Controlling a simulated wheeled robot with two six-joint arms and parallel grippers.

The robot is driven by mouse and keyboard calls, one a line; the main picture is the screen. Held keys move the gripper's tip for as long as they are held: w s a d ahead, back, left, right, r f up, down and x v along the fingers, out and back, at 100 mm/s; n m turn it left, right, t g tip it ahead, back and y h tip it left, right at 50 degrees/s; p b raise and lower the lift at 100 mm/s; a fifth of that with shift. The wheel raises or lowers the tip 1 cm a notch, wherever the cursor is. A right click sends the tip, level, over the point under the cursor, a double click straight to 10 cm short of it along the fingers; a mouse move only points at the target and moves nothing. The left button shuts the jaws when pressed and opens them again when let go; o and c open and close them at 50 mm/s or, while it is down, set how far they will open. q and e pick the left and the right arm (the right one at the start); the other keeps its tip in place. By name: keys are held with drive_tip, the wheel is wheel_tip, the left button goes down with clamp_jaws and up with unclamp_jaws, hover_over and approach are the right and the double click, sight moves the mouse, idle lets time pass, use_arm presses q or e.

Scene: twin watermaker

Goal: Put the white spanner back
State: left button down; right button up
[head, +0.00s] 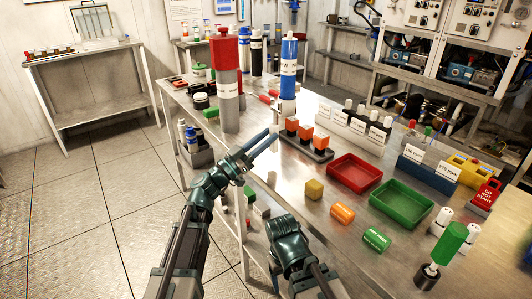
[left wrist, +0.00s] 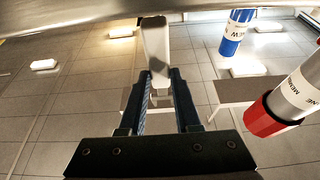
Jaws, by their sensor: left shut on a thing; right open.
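My left gripper (head: 267,138) is beside the near left edge of the steel bench in the head view, its two blue fingers pointing right and away. In the left wrist view its fingers (left wrist: 160,85) are shut on a pale white, bar-like piece, which I take for the white spanner (left wrist: 156,42). The spanner's far part sticks out past the fingertips, and its gripped end is partly hidden between them. I cannot make out the spanner in the head view. Of my right arm only the dark green wrist links show low in the middle; its fingers are hidden.
A red tray (head: 355,173), a green tray (head: 402,207) and several small blocks lie to the right. Floor is clear at left.

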use_arm(q)
drive_tip(key=shift+f+b, duration=1.6)
drive_tip(key=shift+f, duration=0.15)
drive_tip(key=shift+f, duration=0.1)
drive_tip(key=shift+f, duration=0.15)
drive_tip(key=c, duration=0.6)
unclamp_jaws()
drive_tip(key=shift+r, duration=0.2)
drive_tip(key=shift+a, duration=0.1)
drive_tip(key=b+v, duration=0.4)
drive_tip(key=v, duration=0.8)
drive_tip(key=shift+b, duration=0.3)
